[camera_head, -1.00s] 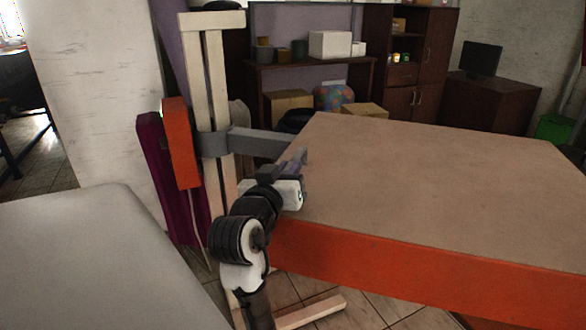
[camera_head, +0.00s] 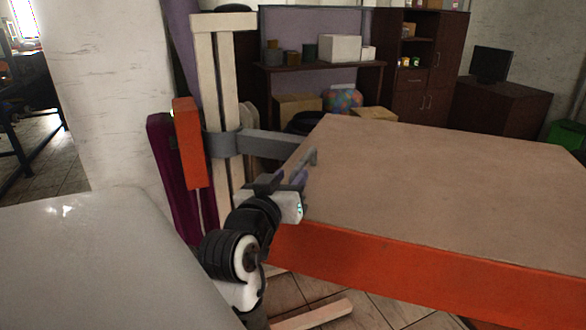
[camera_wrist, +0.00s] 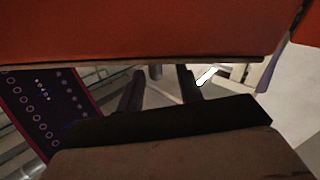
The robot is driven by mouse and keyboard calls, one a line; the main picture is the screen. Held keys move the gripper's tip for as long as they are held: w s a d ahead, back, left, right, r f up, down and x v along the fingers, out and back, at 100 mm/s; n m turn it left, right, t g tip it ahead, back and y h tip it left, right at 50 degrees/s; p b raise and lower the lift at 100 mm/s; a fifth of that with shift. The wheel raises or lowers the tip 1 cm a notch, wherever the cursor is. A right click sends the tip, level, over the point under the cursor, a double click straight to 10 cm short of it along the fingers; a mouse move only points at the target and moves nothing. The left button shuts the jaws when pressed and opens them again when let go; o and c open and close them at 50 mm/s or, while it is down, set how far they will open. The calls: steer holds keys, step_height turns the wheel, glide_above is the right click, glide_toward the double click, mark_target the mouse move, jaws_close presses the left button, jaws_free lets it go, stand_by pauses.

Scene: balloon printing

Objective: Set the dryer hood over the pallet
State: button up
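The dryer hood appears to be the large flat box with a brown top (camera_head: 440,185) and orange side. A grey bracket (camera_head: 265,145) joins it to a pale wooden stand. A small grey upright handle (camera_head: 310,160) shows at its left edge. My gripper (camera_head: 298,180) is beside that edge, just nearer than the handle; I cannot tell whether they touch. In the wrist view, two dark fingers (camera_wrist: 160,88) stand apart below the orange side (camera_wrist: 150,30), with no clear held object. I cannot identify the pallet for certain; a broad white surface (camera_head: 90,260) lies at lower left.
The wooden stand (camera_head: 228,90) carries an orange box (camera_head: 188,145) beside a purple panel (camera_head: 165,180). Its foot (camera_head: 312,314) lies on the tiled floor. Little floor is free between hood and white surface.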

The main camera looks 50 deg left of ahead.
steer(key=b+v, duration=0.1)
steer(key=v, duration=0.9)
steer(key=shift+s+b, duration=0.3)
